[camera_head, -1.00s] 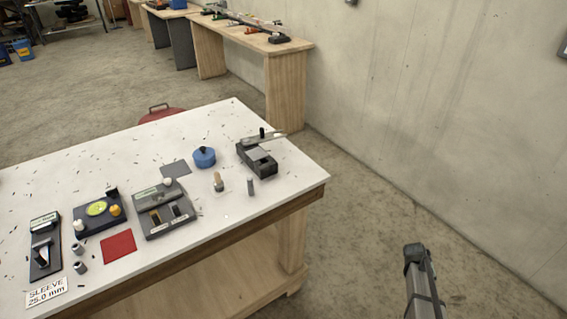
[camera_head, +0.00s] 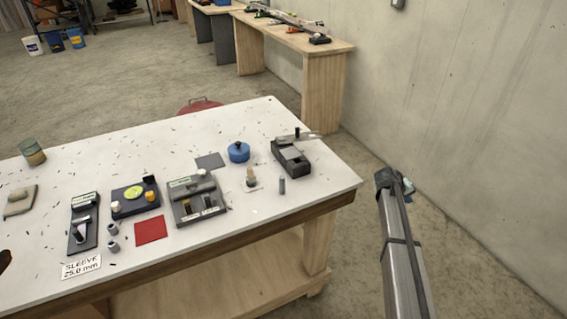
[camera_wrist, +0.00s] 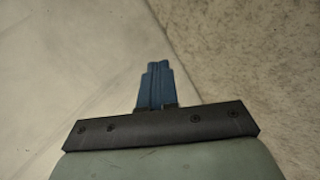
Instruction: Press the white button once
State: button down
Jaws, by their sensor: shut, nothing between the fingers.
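A dark box (camera_head: 133,199) with a yellow-green disc stands on the white table (camera_head: 262,222). A white button-like cap (camera_head: 116,207) is at its left front and an orange one at its right. A grey box (camera_head: 197,203) beside it has a white knob (camera_head: 204,173) at its back edge. I cannot tell for sure which white part is the button. My gripper (camera_wrist: 157,68) shows in the wrist view with its blue fingers shut and empty, over bare grey surfaces. In the head view my arm is right of the table, apart from everything on it; the fingers cannot be made out.
On the table are a blue round pot (camera_head: 239,152), a black device with a lever (camera_head: 291,158), a small grey post (camera_head: 282,186), a red square (camera_head: 151,230) and a lever box (camera_head: 83,224). A concrete wall (camera_head: 470,100) rises on the right.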

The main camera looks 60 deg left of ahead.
jog(key=s+a+r+t+y, duration=0.1)
jog(key=s+a+r, duration=0.3)
jog(key=a+r, duration=0.55)
jog(key=s+a+r+y, duration=0.1)
jog(key=s+a+r, duration=0.4)
jog(key=s+a, duration=0.3)
jog(key=s+a+r+y, duration=0.1)
jog(key=s+a+r, duration=0.4)
jog(key=s+a, duration=0.2)
jog(key=s+a+r+n, duration=0.1)
jog(key=s+a+r, duration=0.4)
jog(key=s+a, duration=0.3)
jog(key=shift+s+a+t+y, duration=0.15)
jog(key=shift+s+t+y, duration=0.05)
jog(key=shift+s, duration=0.3)
jog(key=shift+s+a+t+y, duration=0.15)
jog(key=shift+s+t+y, duration=0.05)
jog(key=shift+s, duration=0.25)
jog(key=s+a+r, duration=0.3)
jog(key=s, duration=0.6)
jog(key=r+m+g+h, duration=0.1)
jog(key=m+g, duration=0.1)
jog(key=m, duration=0.1)
send_over(202, 172)
jog(key=s, duration=0.1)
jog(key=shift+a+r, duration=0.2)
jog(key=shift+a, duration=0.15)
jog(key=shift+f, duration=0.15)
jog(key=shift+f, duration=4.3)
